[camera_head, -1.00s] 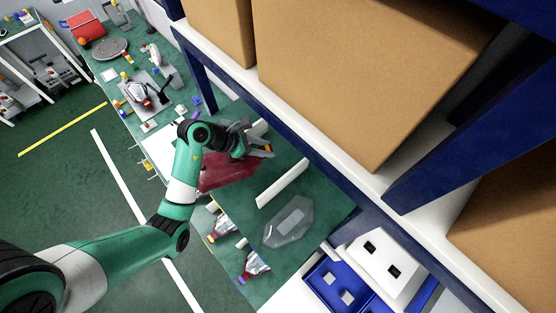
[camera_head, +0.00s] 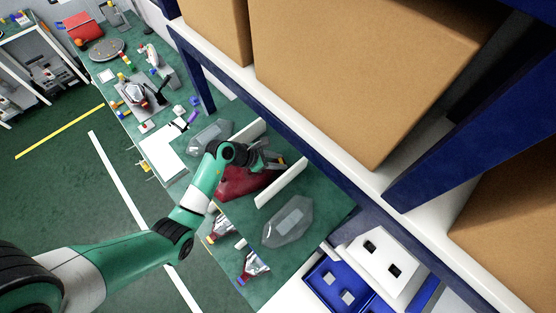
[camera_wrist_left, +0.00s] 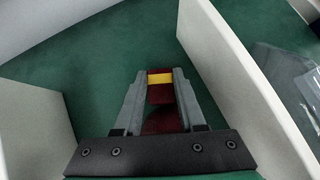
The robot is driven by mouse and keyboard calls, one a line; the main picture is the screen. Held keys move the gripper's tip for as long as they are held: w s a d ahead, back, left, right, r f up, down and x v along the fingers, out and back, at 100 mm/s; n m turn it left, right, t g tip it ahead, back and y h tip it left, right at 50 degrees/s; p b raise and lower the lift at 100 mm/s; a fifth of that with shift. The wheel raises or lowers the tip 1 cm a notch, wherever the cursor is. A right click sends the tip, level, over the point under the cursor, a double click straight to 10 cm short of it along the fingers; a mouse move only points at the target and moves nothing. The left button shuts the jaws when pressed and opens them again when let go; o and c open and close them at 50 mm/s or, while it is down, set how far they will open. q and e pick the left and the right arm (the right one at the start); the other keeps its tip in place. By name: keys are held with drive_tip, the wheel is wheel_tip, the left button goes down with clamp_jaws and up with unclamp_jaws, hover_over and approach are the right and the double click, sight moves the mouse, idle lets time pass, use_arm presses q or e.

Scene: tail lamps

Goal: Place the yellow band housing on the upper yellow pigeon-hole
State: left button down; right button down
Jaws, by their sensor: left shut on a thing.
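The yellow band housing is a dark red lamp shell (camera_head: 243,182), held low between two white dividers on the green surface. Its yellow band (camera_wrist_left: 160,78) shows between my fingertips in the left wrist view. My left gripper (camera_head: 272,163) is shut on it; in the left wrist view, its two grey fingers (camera_wrist_left: 160,85) clasp the red and yellow part. I cannot tell whether the housing touches the surface. No yellow mark on a pigeon-hole can be made out. My right gripper is not in view.
White dividers (camera_head: 281,184) stand on either side of the held housing. Clear housings lie in the neighbouring spaces, one nearer (camera_head: 288,222) and one farther (camera_head: 210,137). A blue-framed shelf with cardboard boxes (camera_head: 350,70) overhangs the right. A blue tray (camera_head: 322,283) is at lower right.

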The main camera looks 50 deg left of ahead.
use_arm(q)
drive_tip(key=shift+f, duration=0.1)
drive_tip(key=c, duration=0.5)
unclamp_jaws()
drive_tip(key=shift+s+a+r, duration=0.1)
drive_tip(key=shift+s+r, duration=0.05)
drive_tip(key=shift+r, duration=0.15)
drive_tip(key=p+v, duration=0.1)
drive_tip(key=v, duration=1)
drive_tip(key=shift+s+r+p, duration=0.15)
drive_tip(key=shift+s+p, duration=0.05)
drive_tip(key=shift+p, duration=0.15)
